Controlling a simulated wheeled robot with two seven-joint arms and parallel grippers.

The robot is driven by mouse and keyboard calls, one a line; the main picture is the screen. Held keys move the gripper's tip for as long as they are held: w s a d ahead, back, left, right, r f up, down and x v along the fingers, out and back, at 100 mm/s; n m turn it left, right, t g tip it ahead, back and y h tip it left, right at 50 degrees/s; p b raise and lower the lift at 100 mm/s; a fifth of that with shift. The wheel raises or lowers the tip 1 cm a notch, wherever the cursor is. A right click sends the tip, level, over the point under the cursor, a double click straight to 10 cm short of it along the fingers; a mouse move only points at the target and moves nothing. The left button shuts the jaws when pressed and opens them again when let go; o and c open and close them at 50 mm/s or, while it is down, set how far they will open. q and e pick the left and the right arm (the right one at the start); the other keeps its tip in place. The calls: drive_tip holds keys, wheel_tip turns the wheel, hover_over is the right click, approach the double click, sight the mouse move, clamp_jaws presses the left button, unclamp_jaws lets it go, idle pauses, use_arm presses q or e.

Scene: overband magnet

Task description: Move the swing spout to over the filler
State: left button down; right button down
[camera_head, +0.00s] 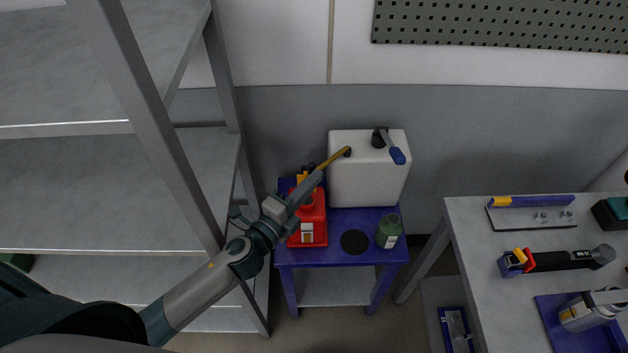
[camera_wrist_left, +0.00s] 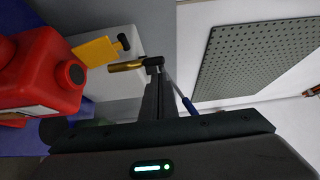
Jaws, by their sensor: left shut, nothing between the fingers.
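The swing spout (camera_head: 334,158) is a thin brass tube at the white tank's (camera_head: 368,182) left side. In the left wrist view the spout (camera_wrist_left: 126,66) runs left from a dark elbow. A red can (camera_head: 314,222) stands on a blue stand left of the tank. Its round dark top opening (camera_wrist_left: 75,74), seemingly the filler, shows in the wrist view, lower left of the spout. My left gripper (camera_head: 320,174) is shut and empty, its tips close to the spout; I cannot tell whether they touch. It partly hides the can. My right gripper is not in view.
The blue stand (camera_head: 340,259) also holds a green container (camera_head: 389,231) and a black disc (camera_head: 354,242). A yellow item (camera_wrist_left: 97,50) is behind the red can. A grey shelf rack (camera_head: 115,130) stands left, a workbench (camera_head: 490,262) right. A blue-handled tap (camera_head: 397,156) tops the tank.

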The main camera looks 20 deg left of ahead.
use_arm(q)
drive_tip(key=shift+r, duration=0.1)
drive_tip(key=s+d+r+b, duration=0.1)
drive_tip(key=s+d+r, duration=0.2)
drive_tip(key=d+r, duration=0.7)
drive_tip(key=shift+d+r, duration=0.4)
drive_tip(key=shift+d, duration=0.25)
idle(1.3)
